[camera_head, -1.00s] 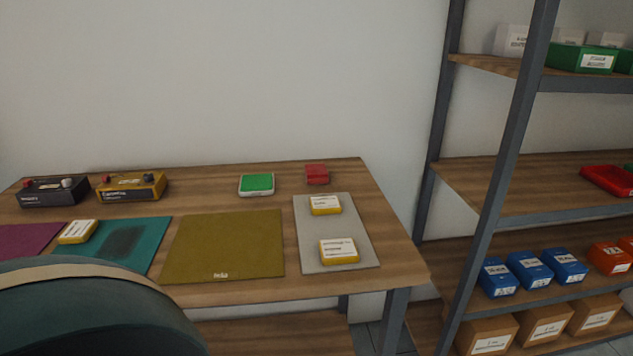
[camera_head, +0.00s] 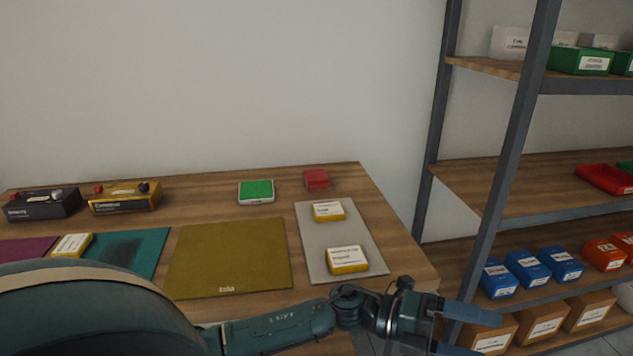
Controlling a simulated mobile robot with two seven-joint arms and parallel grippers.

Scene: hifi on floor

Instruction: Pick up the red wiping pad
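The red wiping pad (camera_head: 317,179) is a small red block on the wooden table's back right, near the wall. My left gripper (camera_head: 485,335) is at the bottom right of the head view, beyond the table's right front corner. Its two blue-grey fingers are apart with nothing seen between them; the lower finger is partly cut off by the frame edge. It is well in front and to the right of the red pad, not touching it. My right gripper is not in view.
A green-topped block (camera_head: 256,191) lies left of the red pad. A grey mat (camera_head: 318,235) with two yellow-and-white boxes lies in front. An olive mat (camera_head: 230,255) and two battery-like units stand further left. A metal-framed shelf (camera_head: 500,150) stands right of the table.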

